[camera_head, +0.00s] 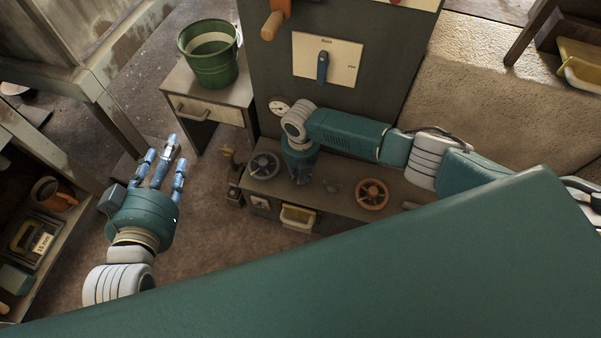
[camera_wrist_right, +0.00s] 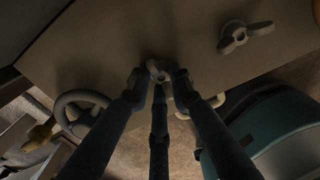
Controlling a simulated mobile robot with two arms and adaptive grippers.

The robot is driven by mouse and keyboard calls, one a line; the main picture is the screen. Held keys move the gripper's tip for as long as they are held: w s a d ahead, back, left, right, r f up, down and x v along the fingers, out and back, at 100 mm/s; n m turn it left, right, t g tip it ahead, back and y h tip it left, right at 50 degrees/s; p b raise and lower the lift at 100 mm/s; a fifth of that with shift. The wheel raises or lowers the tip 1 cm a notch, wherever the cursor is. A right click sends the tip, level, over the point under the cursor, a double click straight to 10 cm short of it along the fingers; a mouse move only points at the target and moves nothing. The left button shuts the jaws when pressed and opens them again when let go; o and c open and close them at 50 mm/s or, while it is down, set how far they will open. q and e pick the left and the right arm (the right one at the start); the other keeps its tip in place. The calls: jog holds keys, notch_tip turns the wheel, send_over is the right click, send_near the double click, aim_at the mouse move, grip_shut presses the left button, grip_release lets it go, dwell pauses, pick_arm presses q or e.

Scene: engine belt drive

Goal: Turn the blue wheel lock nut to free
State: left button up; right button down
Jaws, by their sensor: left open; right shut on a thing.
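My right gripper (camera_head: 302,178) points down at the low bench, between a grey wheel (camera_head: 263,166) and a second wing nut (camera_head: 332,186). In the right wrist view its fingers (camera_wrist_right: 157,80) are shut around a small grey wing nut (camera_wrist_right: 157,68); its colour link to the blue wheel cannot be told. The grey wheel (camera_wrist_right: 84,113) and second wing nut (camera_wrist_right: 240,37) also show there, apart from the fingers. The fingers partly hide the held nut. My left gripper (camera_head: 164,158) is open and empty over the floor at the left.
An orange wheel (camera_head: 372,193) sits further right on the bench (camera_head: 345,207). Behind stands a cabinet with a blue lever (camera_head: 322,67) on a pale plate. A green bucket (camera_head: 212,66) stands on a side table. A shelf (camera_head: 70,186) is at far left. Floor between is clear.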

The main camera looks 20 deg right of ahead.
aim_at(301, 178)
jog(key=shift+s+d+f+n, duration=0.1)
jog(key=shift+s+f+n, duration=0.1)
jog(key=shift+s+n, duration=0.15)
jog(key=c, duration=1.6)
grip_release()
jog(key=shift+w+r, duration=0.1)
jog(key=shift+w+r, duration=0.15)
jog(key=shift+r, duration=0.3)
notch_tip(301, 178, up, 11)
jog(key=shift+r, duration=0.1)
